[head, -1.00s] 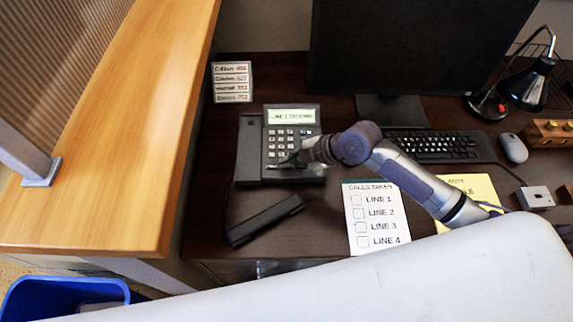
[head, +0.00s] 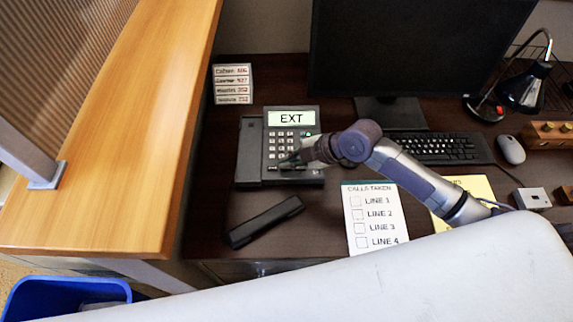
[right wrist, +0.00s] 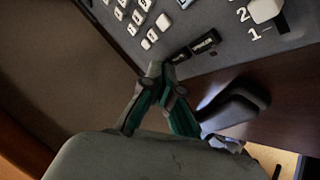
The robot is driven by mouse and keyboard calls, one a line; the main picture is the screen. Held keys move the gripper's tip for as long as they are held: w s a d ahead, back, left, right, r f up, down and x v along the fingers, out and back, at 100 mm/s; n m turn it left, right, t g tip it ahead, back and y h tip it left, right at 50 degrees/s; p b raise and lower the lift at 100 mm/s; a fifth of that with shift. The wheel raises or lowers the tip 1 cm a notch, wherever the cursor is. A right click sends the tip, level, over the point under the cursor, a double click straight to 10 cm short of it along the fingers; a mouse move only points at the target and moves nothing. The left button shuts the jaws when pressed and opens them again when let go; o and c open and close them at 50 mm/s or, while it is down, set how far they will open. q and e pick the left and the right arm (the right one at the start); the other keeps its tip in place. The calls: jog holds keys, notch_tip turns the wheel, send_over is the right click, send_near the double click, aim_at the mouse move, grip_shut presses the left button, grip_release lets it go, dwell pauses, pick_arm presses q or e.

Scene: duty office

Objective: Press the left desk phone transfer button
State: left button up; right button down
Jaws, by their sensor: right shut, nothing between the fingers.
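The desk phone (head: 250,150) stands on the dark desk at the left, its display (head: 291,118) reading "EXT". Its handset (head: 264,221) lies off the cradle on the desk in front. My right gripper (head: 287,163) is shut and empty, with its tips at the lower part of the phone's keypad. In the right wrist view, the shut fingertips (right wrist: 160,68) are at two dark labelled buttons (right wrist: 192,49) below the white number keys; I cannot read the labels or tell whether a button is pressed. My left gripper is not in view.
A calls-taken sheet (head: 375,216) lies right of the handset. A keyboard (head: 440,147), monitor (head: 420,50), mouse (head: 511,149) and lamp (head: 524,90) are to the right. A wooden counter (head: 130,130) borders the left.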

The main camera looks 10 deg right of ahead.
aim_at(289, 169)
notch_tip(289, 169, up, 5)
jog(key=p, duration=0.4)
dwell(0.5)
